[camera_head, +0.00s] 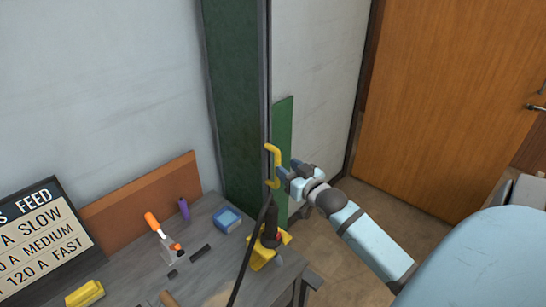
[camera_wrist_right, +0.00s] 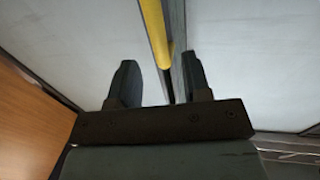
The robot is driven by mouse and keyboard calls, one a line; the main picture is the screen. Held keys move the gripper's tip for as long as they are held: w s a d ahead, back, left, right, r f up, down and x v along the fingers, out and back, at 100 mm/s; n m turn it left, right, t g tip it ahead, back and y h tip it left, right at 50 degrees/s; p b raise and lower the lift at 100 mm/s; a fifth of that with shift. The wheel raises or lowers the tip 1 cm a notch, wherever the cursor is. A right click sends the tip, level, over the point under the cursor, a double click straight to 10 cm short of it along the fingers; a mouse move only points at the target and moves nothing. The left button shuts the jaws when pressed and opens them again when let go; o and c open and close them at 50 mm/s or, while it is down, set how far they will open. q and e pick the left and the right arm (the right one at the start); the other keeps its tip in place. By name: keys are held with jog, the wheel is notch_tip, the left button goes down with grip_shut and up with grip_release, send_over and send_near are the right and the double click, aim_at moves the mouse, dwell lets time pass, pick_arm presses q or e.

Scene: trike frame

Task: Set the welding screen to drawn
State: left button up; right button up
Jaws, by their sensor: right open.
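The welding screen (camera_head: 233,90) is a tall dark green panel against the wall in the head view. A dark upright edge (camera_head: 267,60) runs along its right side, and a yellow handle (camera_head: 272,150) sticks out from it. My right gripper (camera_head: 281,173) is at the handle's lower end. In the right wrist view, my right gripper (camera_wrist_right: 158,82) is open, and the yellow handle (camera_wrist_right: 156,32) runs between its two fingers beside a grey upright bar (camera_wrist_right: 178,50). Whether a finger touches the handle cannot be told. My left gripper is not in view.
A brighter green panel (camera_head: 283,125) stands behind the handle. A wooden door (camera_head: 450,100) is right.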

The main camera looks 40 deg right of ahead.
aim_at(279, 162)
jog(key=w, duration=0.7)
jog(key=shift+d, duration=0.35)
grip_shut()
